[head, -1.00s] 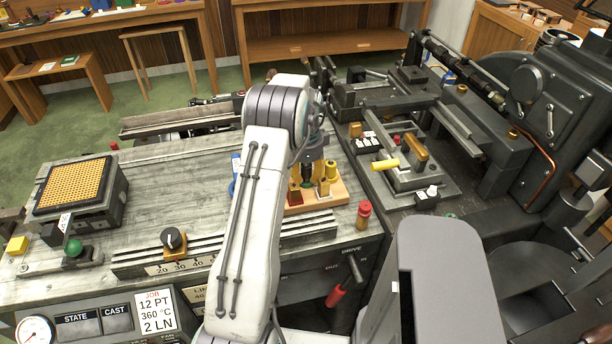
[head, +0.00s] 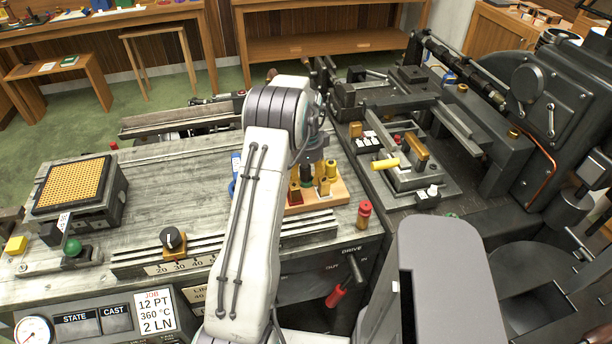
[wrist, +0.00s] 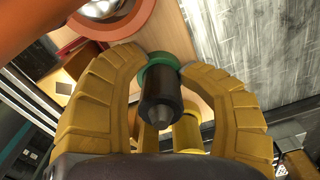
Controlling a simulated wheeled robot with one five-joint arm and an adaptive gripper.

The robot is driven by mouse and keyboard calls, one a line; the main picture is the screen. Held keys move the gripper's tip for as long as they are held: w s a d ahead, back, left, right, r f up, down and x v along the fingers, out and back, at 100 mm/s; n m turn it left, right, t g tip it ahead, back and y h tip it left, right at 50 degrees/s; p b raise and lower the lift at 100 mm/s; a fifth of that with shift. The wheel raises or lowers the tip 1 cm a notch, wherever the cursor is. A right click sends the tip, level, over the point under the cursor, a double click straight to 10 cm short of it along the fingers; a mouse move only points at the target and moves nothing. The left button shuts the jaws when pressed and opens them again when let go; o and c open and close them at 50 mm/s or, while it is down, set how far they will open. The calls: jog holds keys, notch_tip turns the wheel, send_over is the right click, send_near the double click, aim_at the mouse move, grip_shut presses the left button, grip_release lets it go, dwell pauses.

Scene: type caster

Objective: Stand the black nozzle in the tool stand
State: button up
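The black nozzle (wrist: 160,92) is a dark cylinder with a green collar and a grey conical tip. In the wrist view its tip faces the camera. My gripper (wrist: 167,64) has curved yellow fingers, and their ends press against the two sides of the green collar. In the head view the nozzle (head: 306,173) shows beside my wrist, over the wooden tool stand (head: 335,193). The stand holds several brass-coloured and yellow pieces and a dark red one. I cannot tell whether the nozzle's far end touches the stand. My arm hides the stand's left part.
A red-topped bottle-like piece (head: 364,213) stands right of the stand. A dark machine with levers (head: 405,170) is farther right. A black knob (head: 172,239) sits on the front rail. The grey bench top (head: 170,185) is mostly clear on the left.

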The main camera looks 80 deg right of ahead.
jog(key=o, duration=0.4)
jog(key=shift+a+f, duration=0.15)
jog(key=shift+f, duration=0.3)
jog(key=shift+c, duration=0.2)
jog(key=shift+r, duration=0.1)
jog(key=shift+s+r, duration=0.1)
jog(key=shift+r, duration=0.35)
notch_tip(320, 180, up, 11)
jog(key=shift+r, duration=0.1)
jog(key=shift+d, duration=0.2)
